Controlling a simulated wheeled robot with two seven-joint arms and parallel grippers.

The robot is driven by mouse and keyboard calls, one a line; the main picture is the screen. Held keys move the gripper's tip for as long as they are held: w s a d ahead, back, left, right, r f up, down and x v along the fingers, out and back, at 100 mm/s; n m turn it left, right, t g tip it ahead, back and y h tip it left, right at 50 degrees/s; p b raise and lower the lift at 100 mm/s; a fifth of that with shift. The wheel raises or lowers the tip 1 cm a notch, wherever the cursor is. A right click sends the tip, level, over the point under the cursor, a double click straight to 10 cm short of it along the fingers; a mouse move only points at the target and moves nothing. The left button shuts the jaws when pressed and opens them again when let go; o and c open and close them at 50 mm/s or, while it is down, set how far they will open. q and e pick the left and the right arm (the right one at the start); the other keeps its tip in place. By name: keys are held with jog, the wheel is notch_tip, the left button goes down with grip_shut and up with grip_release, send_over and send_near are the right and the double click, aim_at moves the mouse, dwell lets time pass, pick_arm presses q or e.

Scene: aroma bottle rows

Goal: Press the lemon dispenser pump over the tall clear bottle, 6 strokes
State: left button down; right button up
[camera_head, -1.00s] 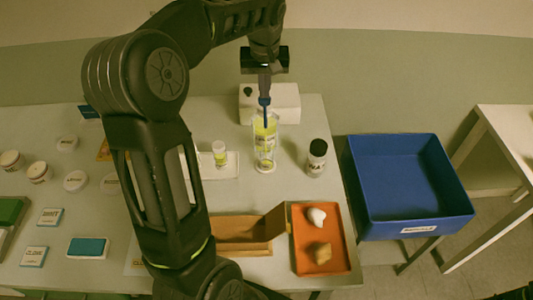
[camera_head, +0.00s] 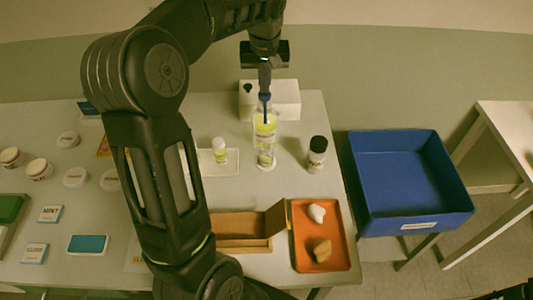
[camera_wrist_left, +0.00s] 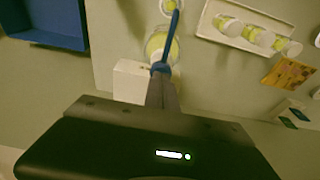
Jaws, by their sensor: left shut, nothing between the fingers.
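A yellow-filled clear vessel (camera_head: 264,129) stands near the back middle of the table, with a clear lower part above a white round base. I cannot separate the lemon dispenser from the tall clear bottle here. The blue piece overlaps the vessel's top; contact with a pump cannot be told. In the left wrist view the blue piece (camera_wrist_left: 172,35) crosses the yellow vessel (camera_wrist_left: 157,46). My right gripper is not seen.
A white box (camera_head: 285,98) stands behind the vessel. A black-capped bottle (camera_head: 317,158) is to its right, a small yellow bottle (camera_head: 220,152) to its left. An orange tray (camera_head: 335,230), a wooden box (camera_head: 240,245) and a blue bin (camera_head: 445,170) lie nearer or right.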

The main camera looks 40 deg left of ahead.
pick_arm(q)
jog(key=shift+f, duration=0.15)
jog(key=shift+r+p, duration=1.05)
jog(key=shift+r, duration=0.15)
jog(key=shift+f, duration=0.1)
